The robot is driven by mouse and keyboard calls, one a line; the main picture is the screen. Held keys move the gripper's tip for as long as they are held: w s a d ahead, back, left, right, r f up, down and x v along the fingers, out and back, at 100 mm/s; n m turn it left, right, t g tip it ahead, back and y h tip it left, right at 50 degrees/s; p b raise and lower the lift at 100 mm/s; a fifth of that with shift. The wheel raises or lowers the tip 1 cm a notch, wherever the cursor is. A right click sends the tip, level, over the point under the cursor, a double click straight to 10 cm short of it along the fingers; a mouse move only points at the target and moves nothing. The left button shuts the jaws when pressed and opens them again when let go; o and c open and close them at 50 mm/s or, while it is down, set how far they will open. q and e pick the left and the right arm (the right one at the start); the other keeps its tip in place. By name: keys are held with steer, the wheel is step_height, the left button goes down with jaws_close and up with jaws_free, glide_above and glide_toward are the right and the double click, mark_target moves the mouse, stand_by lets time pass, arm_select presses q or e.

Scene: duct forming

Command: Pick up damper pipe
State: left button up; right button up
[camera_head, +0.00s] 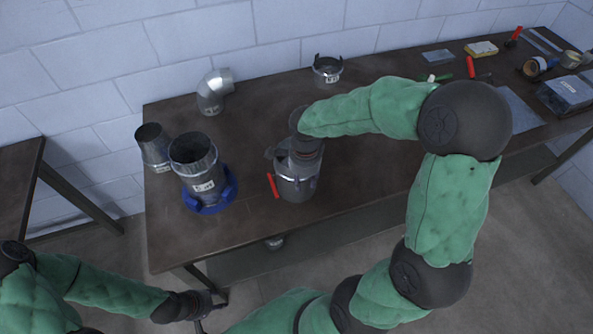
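A grey metal pipe with a red handle at its side, which looks like the damper pipe (297,187), stands upright near the front edge of the brown table (370,140). My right gripper (292,152) reaches down over the top of this pipe, at its rim. The gripper and forearm hide part of the rim, and whether the fingers grip it cannot be seen. My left gripper (210,306) hangs low in front of the table, away from the pipe; its fingers are small and dark.
A wide pipe (195,165) stands in a blue ring (210,195), with another pipe (153,147) behind it. An elbow duct (214,90) and a clamp collar (327,69) are at the back. Tools, tape rolls and a grey box (566,94) lie at the far right.

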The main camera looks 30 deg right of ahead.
jaws_close()
steer(key=shift+r, duration=0.1)
